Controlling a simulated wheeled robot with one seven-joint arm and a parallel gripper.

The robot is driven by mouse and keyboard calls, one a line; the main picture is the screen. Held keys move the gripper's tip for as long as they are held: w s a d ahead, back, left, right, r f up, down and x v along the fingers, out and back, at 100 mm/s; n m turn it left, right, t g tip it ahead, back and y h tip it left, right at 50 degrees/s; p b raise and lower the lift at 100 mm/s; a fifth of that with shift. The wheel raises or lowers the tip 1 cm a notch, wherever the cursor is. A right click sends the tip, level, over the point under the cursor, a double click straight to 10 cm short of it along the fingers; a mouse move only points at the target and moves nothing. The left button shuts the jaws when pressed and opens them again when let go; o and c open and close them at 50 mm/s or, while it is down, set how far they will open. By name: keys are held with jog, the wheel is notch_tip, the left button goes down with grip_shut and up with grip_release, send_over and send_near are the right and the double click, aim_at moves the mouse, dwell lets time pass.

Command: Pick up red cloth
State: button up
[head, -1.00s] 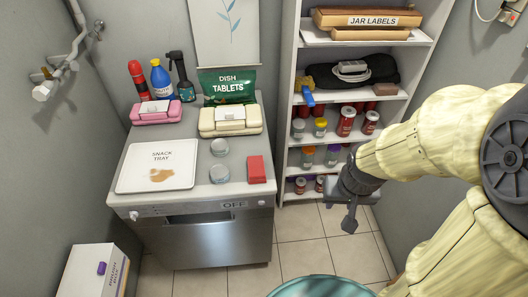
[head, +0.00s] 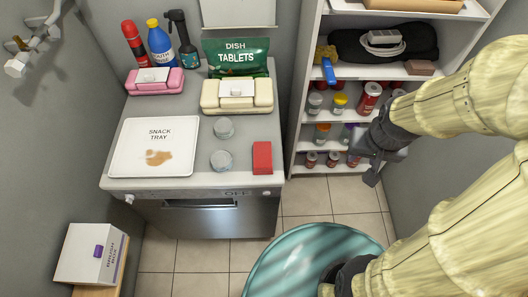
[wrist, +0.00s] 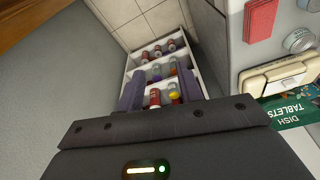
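The red cloth (head: 262,157) is a small folded block lying on the right front corner of the grey counter top (head: 238,181). It also shows at the upper right of the wrist view (wrist: 261,18). My gripper (head: 371,178) hangs to the right of the counter, in front of the shelf and well apart from the cloth. In the wrist view my gripper (wrist: 160,85) has its two dark fingers spread, with nothing held between them.
The counter holds a snack tray (head: 154,147), two round tins, a cream case (head: 237,96), a pink case (head: 155,82), bottles and a dish tablets bag (head: 237,58). A shelf (head: 308,70) with jars stands right. A white box (head: 91,254) is lower left. Tiled floor is open between.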

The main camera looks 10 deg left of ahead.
jog(key=shift+o, duration=1.1)
jog(key=shift+s, duration=0.1)
jog(key=o, duration=0.4)
jog(key=shift+a+r, duration=0.1)
jog(key=shift+a, duration=0.1)
jog(key=o, duration=0.5)
jog(key=shift+w+a+r+p, duration=0.15)
jog(key=shift+w+a+p, duration=0.3)
jog(key=shift+w+a, duration=0.6)
jog(key=shift+c, duration=0.2)
jog(key=w+a+f+n+g+p, duration=0.1)
jog(key=w+a+p, duration=0.1)
jog(key=a, duration=0.9)
jog(key=w+a+f+n+g+p, duration=0.1)
jog(key=w+a, duration=0.1)
jog(key=a, duration=0.9)
jog(key=shift+w+n+g+p, duration=0.2)
jog(key=shift+n+g+p, duration=0.1)
jog(key=shift+p, duration=0.1)
jog(key=p, duration=0.2)
send_over(265, 158)
notch_tip(265, 158, down, 12)
jog(key=shift+f, duration=0.15)
